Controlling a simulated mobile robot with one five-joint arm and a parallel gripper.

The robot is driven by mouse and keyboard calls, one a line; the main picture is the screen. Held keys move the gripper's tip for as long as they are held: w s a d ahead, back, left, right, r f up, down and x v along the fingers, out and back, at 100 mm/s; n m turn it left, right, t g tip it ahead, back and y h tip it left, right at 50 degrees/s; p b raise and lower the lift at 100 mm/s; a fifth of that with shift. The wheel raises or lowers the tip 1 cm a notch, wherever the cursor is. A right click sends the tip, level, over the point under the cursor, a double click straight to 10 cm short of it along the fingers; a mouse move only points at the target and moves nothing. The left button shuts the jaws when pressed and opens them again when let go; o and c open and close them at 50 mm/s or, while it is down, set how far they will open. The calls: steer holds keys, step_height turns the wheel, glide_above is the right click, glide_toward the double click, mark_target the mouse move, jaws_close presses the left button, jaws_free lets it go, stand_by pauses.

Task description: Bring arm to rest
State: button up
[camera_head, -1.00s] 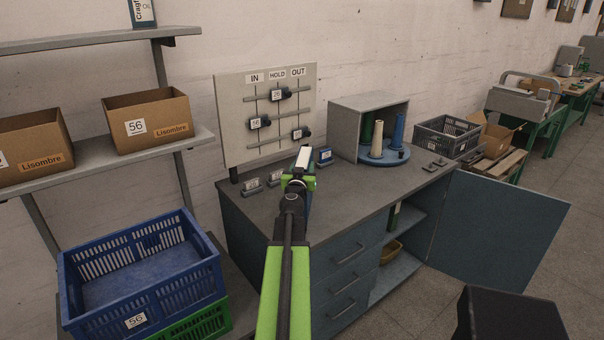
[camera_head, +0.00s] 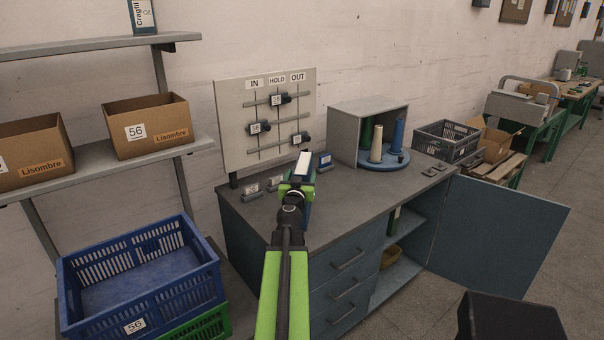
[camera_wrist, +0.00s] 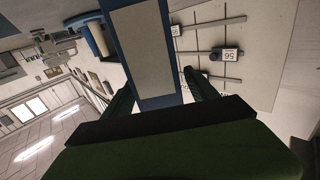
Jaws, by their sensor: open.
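My arm reaches forward over the workbench, and my gripper (camera_head: 302,174) is above the bench top, in front of the board. A blue block with a pale face (camera_wrist: 140,50) shows between the two dark fingers in the wrist view. The jaws are open, and I cannot tell whether they touch the block. In the head view its white face (camera_head: 303,160) stands up at the gripper's end. The far fingertips are partly hidden by the block.
The IN/HOLD/OUT board (camera_head: 228,125) stands behind the bench (camera_head: 350,205). Small tag blocks (camera_head: 250,190) sit on the bench. A blue turntable (camera_head: 388,162) with cones is right. An open cabinet door (camera_head: 495,230) juts out. A blue crate (camera_head: 140,280) is left.

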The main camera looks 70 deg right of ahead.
steer(key=v, duration=0.4)
